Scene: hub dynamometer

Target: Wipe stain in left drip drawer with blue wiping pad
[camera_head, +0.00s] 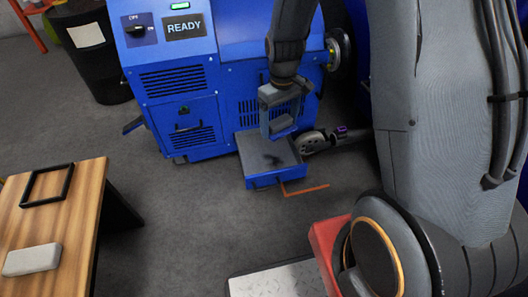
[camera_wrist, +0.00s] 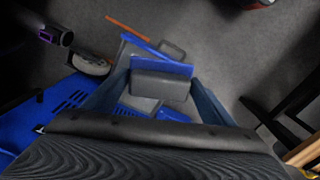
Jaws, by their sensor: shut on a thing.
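My gripper (camera_head: 281,122) is shut on the wiping pad (camera_wrist: 160,85), a grey block with a blue layer along its far edge in the wrist view. The pad is held over an open drip drawer (camera_head: 263,182), which has a grey tray and a blue front and is pulled out low from the blue machine. A dark stain (camera_head: 272,158) lies on the tray floor, just below the pad in the head view. Whether the pad touches the tray cannot be told. In the wrist view, the pad and fingers hide most of the drawer.
The blue machine (camera_head: 185,80) stands behind the drawer. An orange bar (camera_head: 305,190) sticks out by the drawer front. A wheel-like part (camera_head: 312,143) is close on the right. A wooden table (camera_head: 75,210) with a black frame stands at left. Floor between is clear.

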